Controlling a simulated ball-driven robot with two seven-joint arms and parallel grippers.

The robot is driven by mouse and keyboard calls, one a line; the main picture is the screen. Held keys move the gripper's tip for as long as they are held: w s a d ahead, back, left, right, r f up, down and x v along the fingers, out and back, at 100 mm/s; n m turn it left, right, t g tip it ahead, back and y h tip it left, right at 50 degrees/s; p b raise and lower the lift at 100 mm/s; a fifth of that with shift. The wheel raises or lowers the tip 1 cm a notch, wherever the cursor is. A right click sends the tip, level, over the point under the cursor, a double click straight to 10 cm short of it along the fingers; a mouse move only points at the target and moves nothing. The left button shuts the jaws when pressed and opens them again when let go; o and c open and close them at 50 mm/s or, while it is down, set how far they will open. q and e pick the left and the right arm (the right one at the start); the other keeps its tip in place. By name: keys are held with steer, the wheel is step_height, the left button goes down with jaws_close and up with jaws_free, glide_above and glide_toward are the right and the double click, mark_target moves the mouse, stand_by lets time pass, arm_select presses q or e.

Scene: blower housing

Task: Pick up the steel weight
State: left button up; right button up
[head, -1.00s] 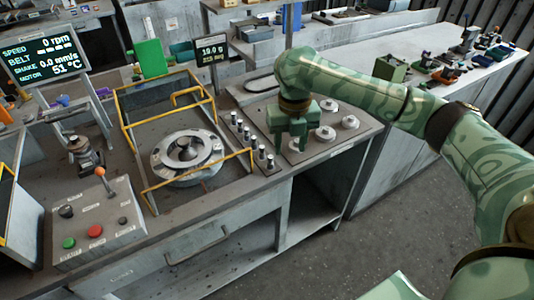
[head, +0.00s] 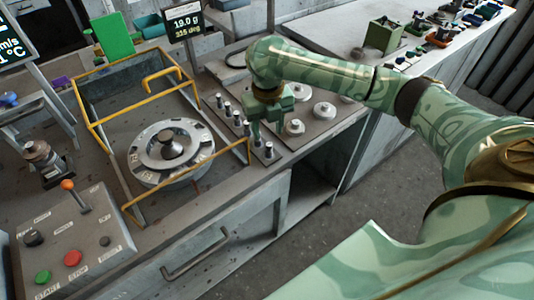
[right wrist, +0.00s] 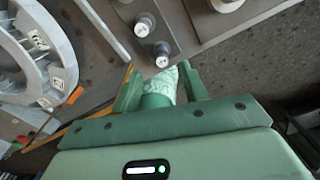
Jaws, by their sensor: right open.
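Several small upright steel weights stand in a row on a narrow rack beside the round blower housing (head: 172,152). The nearest steel weight (head: 269,151) is at the front end of the row, with another steel weight (head: 258,142) just behind it. My right gripper (head: 268,137) points down at this front end, open, and partly covers the rack. In the right wrist view two small steel weights (right wrist: 161,53) (right wrist: 144,24) with marked tops stand just beyond the open fingers (right wrist: 160,82). Nothing is held between the fingers. My left gripper is not in view.
A yellow frame (head: 133,205) surrounds the housing. Several larger round pieces (head: 324,110) sit on a plate to the right of the rack. A control box (head: 72,243) stands front left, and a display (head: 187,24) stands behind.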

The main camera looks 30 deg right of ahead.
mark_target(269, 144)
steer(key=shift+f, duration=0.85)
steer(key=shift+s+f+b, duration=0.1)
steer(key=shift+f+b, duration=0.25)
step_height(269, 144, down, 5)
steer(key=b, duration=0.2)
steer(key=shift+d+b, duration=0.1)
steer(key=shift+b, duration=0.2)
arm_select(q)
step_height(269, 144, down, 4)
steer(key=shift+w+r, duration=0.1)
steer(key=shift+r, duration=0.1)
arm_select(e)
steer(key=shift+r, duration=0.15)
steer(key=shift+s, duration=0.1)
steer(key=shift+c, duration=1)
jaws_close()
